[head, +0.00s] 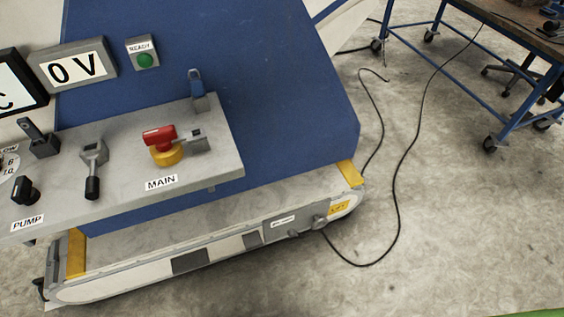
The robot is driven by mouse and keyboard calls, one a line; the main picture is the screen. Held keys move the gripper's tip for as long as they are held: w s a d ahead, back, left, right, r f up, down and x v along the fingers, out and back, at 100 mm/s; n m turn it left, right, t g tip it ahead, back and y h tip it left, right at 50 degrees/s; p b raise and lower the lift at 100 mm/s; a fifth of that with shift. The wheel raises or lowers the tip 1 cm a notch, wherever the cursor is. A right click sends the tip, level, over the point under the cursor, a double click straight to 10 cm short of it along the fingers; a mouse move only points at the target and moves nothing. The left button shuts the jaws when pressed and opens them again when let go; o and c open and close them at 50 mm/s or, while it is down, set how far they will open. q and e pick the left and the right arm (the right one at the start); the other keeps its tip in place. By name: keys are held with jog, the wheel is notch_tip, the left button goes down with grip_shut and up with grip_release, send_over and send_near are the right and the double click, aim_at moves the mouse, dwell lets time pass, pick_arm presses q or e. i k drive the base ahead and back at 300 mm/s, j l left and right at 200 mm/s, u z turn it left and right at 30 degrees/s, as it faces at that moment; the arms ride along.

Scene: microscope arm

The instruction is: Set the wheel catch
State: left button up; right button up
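A long grey base (165,232) runs along the floor under the blue cabinet (215,100). Near its right end is a small grey knob or lever (320,221), next to a yellow label (339,208) and a grey plate with a white label (283,221). I cannot tell for certain which part is the wheel catch or how it is set. No wheels of the base can be made out. Neither of my grippers is in view.
A grey panel above the base carries a red and yellow MAIN switch (164,146), a black-handled lever (93,173) and a PUMP knob (24,190). A black cable (398,200) loops over the floor. A wheeled blue-framed table (475,85) stands at back right. Floor at right is mostly clear.

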aim_at(291, 231)
jog(key=k+l+u, duration=0.1)
jog(key=k, duration=0.4)
jog(key=k+l, duration=0.3)
jog(key=k, duration=0.2)
jog(key=u, duration=0.05)
